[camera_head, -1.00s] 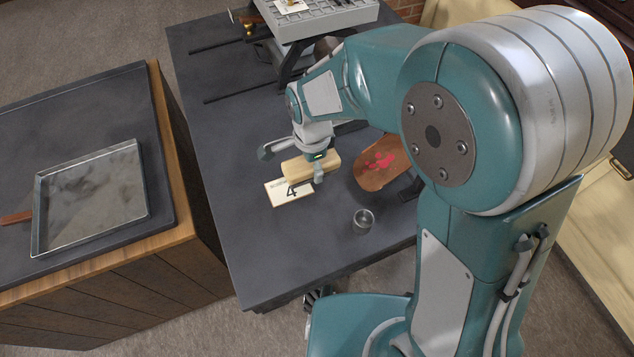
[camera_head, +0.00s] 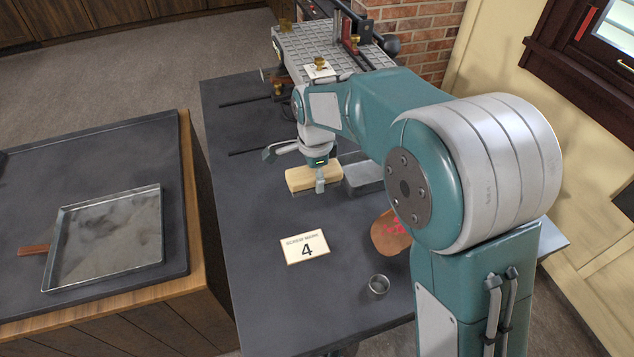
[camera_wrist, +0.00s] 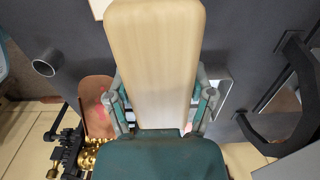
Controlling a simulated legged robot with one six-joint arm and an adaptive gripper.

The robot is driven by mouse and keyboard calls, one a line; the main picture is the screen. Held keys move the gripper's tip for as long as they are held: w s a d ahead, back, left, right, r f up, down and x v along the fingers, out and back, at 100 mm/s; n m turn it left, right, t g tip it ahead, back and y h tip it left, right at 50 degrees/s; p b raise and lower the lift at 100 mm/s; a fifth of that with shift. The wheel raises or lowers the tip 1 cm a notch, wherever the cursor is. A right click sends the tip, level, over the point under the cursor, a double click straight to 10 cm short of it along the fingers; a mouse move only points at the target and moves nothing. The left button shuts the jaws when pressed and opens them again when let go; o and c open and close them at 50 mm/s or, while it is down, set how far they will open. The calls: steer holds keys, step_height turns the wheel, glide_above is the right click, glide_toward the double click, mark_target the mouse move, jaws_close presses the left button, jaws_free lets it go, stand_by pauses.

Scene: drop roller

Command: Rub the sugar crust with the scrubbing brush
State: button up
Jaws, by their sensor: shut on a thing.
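The scrubbing brush (camera_head: 314,175) is a pale wooden block with a darker underside. My gripper (camera_head: 301,168) is shut across its sides and holds it over the dark bench, left of a grey metal pan (camera_head: 364,172). In the wrist view the brush's wooden back (camera_wrist: 155,60) fills the middle, between the two fingers of my gripper (camera_wrist: 161,105). The bristles are mostly hidden, and I cannot tell whether they touch the bench. I cannot clearly make out a sugar crust; a shallow metal tray (camera_head: 161,225) on the left counter has a cloudy, patchy grey surface.
A card marked 4 (camera_head: 305,247), a small metal cup (camera_head: 379,285) and a brown board (camera_head: 384,240) with red pieces lie nearer me. A gridded machine (camera_head: 300,45) stands at the bench's far end. A gap separates the bench from the left counter (camera_head: 60,150).

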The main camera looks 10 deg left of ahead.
steer(key=shift+o, duration=1.1)
steer(key=s+d+t+h, duration=0.1)
steer(key=d, duration=0.2)
steer(key=s+d+t+h, duration=0.1)
steer(key=d+h, duration=0.1)
steer(key=d, duration=0.2)
steer(key=s+d+h, duration=0.1)
steer(key=d, duration=0.2)
steer(key=shift+s+d+f+t+h, duration=0.2)
steer(key=shift+d+f+t+h, duration=0.05)
steer(key=shift+d+t+h, duration=0.15)
steer(key=shift+c, duration=0.2)
steer(key=shift+t+h, duration=0.3)
steer(key=shift+h, duration=0.1)
steer(key=shift+d+r+x, duration=0.1)
steer(key=shift+d+x, duration=0.1)
steer(key=shift+x, duration=0.85)
steer(key=shift+d+r+x, duration=0.1)
steer(key=shift+d+x, duration=0.15)
steer(key=shift+x, duration=0.85)
steer(key=shift+d+r+x, duration=0.1)
steer(key=shift+d+x, duration=0.1)
steer(key=shift+x, duration=0.85)
